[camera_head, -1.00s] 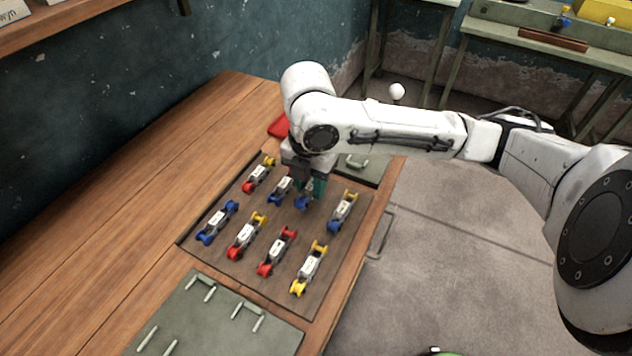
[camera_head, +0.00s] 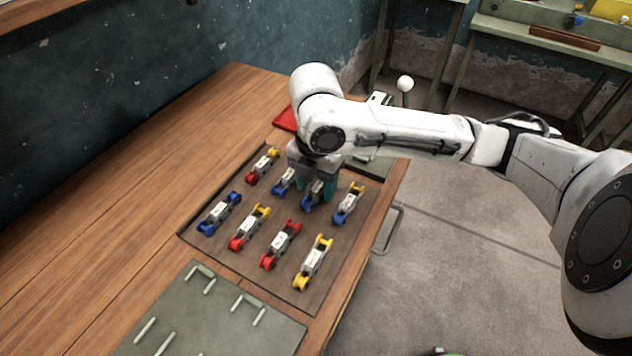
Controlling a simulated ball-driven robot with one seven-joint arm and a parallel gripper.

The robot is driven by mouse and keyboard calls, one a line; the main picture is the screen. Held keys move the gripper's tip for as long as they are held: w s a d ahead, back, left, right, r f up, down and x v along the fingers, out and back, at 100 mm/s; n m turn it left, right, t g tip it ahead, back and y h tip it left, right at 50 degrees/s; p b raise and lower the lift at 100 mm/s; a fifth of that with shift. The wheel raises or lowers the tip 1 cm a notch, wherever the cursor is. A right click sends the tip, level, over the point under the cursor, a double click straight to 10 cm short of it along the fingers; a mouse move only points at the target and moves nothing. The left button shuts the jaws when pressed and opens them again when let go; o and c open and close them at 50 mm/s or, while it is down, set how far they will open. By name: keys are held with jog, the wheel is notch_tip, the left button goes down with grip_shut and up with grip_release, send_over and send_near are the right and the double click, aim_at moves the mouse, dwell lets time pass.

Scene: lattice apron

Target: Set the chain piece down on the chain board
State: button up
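The chain board (camera_head: 272,283) is a dark brown board on the wooden bench, holding several small grey chain pieces with red, blue or yellow ends. My gripper (camera_head: 316,190) points down over the board's far part, its teal fingers low around a grey chain piece (camera_head: 313,192) with a blue end. That piece lies between a blue-ended piece (camera_head: 284,182) on its left and a blue-and-yellow one (camera_head: 348,205) on its right. The near finger tips and the piece's underside are partly hidden. I cannot tell whether the fingers grip the piece or whether it touches the board.
A grey-green plate (camera_head: 200,318) with pegs lies in front of the board. A red object (camera_head: 286,118) and another grey-green plate (camera_head: 373,168) lie behind. The bench (camera_head: 120,240) is clear at left; its right edge drops to a concrete floor (camera_head: 470,280).

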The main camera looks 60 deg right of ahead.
jog(key=shift+o, duration=0.5)
notch_tip(320, 180, up, 11)
jog(key=shift+p, duration=0.35)
jog(key=shift+f, duration=0.1)
